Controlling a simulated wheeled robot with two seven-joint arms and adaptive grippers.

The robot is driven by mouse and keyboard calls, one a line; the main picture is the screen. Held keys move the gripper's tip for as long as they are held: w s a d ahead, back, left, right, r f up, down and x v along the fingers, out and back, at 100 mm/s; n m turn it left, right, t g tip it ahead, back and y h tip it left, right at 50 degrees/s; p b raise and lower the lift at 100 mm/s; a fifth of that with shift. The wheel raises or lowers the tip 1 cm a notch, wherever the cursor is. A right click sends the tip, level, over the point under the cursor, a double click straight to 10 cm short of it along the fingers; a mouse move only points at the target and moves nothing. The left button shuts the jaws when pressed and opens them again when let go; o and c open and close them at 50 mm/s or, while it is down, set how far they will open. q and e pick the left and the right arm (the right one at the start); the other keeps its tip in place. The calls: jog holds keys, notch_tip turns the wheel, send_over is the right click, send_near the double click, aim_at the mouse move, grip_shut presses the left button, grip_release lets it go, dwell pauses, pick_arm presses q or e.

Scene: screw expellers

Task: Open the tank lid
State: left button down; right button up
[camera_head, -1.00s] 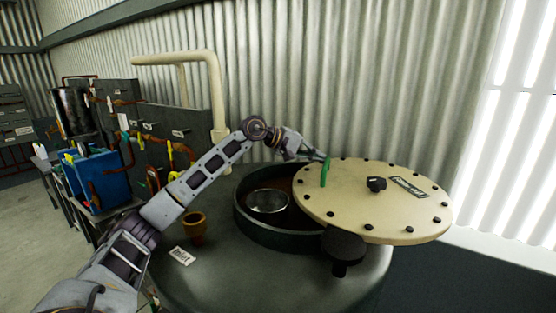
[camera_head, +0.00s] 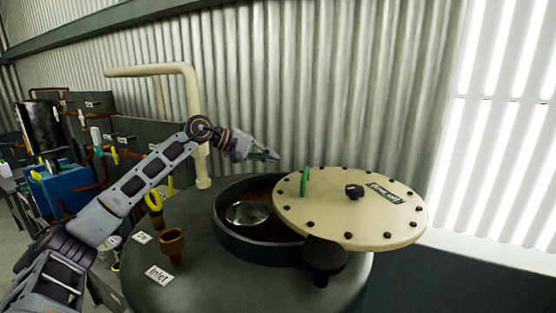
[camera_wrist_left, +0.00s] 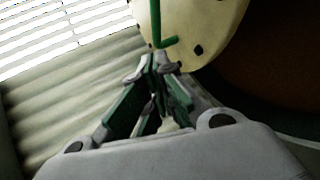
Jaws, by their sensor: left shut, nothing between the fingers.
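The cream tank lid (camera_head: 340,222) is swung to the right and leaves the left part of the round tank opening (camera_head: 232,238) uncovered. A green handle (camera_head: 305,182) stands up at the lid's left edge. My left gripper (camera_head: 276,157) is shut and empty, above and to the left of the handle and apart from it in the head view. In the left wrist view my left gripper (camera_wrist_left: 160,68) points toward the green handle (camera_wrist_left: 157,28) and part of the lid (camera_wrist_left: 200,20). My right gripper is not in view.
A shiny round bowl-like part (camera_head: 247,213) shows inside the opening. A dark knob (camera_head: 325,256) stands at the front of the rim. A brown funnel-shaped inlet (camera_head: 173,243) and a cream pipe (camera_head: 190,110) rise at the left. A corrugated wall (camera_head: 330,90) stands behind.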

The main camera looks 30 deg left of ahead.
pick_arm(q)
jog(key=shift+v, duration=1.3)
